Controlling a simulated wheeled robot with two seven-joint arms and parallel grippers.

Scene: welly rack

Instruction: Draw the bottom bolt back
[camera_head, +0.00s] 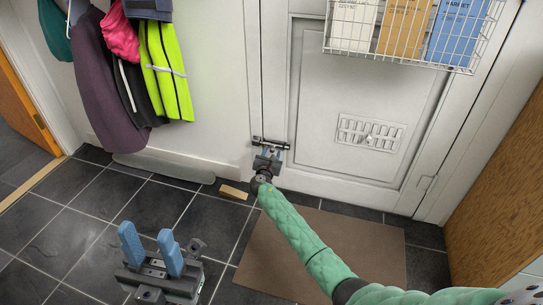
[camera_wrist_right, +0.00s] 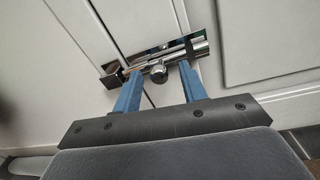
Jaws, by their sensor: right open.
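The bottom bolt (camera_head: 272,142) is a shiny metal barrel bolt low on the white door (camera_head: 305,108), near its left edge. In the right wrist view the bolt's round knob (camera_wrist_right: 158,74) points toward the camera. The bar runs left from its plate toward a dark keeper (camera_wrist_right: 112,78) beside the door seam. My right gripper (camera_wrist_right: 162,70) is open at the bolt, one blue finger on each side of the knob, with gaps visible. The fingertips partly cover the bolt in the head view. My left gripper (camera_head: 147,232) is open and empty above the floor at lower left.
A brown mat (camera_head: 300,235) lies before the door, with a small wooden block (camera_head: 233,192) to its left. Coats (camera_head: 110,75) hang on the left wall. A wire basket (camera_head: 400,55) of cards is on the door, above a vent (camera_head: 370,133). Dark floor tiles are mostly clear.

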